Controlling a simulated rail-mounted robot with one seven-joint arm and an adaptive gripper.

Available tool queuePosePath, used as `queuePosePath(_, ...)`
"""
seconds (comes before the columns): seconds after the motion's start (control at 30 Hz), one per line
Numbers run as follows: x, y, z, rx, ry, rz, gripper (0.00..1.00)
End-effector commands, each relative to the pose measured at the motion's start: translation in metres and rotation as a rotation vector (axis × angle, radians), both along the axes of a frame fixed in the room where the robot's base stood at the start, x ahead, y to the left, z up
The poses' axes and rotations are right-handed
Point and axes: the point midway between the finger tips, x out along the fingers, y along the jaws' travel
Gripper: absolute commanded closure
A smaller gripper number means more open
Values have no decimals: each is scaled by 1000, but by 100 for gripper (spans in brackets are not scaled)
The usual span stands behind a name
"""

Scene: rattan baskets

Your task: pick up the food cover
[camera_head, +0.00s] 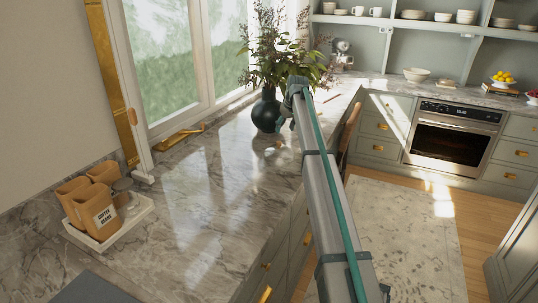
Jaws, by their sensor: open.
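I cannot make out a food cover for certain in the head view. My arm reaches up and away over the marble counter (215,185), and its far end bends down beside the dark vase. A small part of my gripper (282,125) shows there, open, above the counter; the arm hides most of it. Small brownish items (276,146) lie on the counter just below it, too small to identify. I see nothing held.
A dark round vase (267,112) with tall branches stands by the window. A white tray (118,232) with brown canisters (99,208) and small jars sits at the left. The counter between is mostly clear. An oven (447,143) and open shelves are at the back right.

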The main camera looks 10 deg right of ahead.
Motion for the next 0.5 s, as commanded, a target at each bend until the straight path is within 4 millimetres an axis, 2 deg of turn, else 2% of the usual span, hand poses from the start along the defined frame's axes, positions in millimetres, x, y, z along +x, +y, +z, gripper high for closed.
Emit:
queuePosePath(0.13,7,1,-5,-4,-4,8,44)
queuePosePath(0.4,19,6,-39,-4,-2,7,44)
queuePosePath(0.5,22,7,-46,-4,-3,6,44)
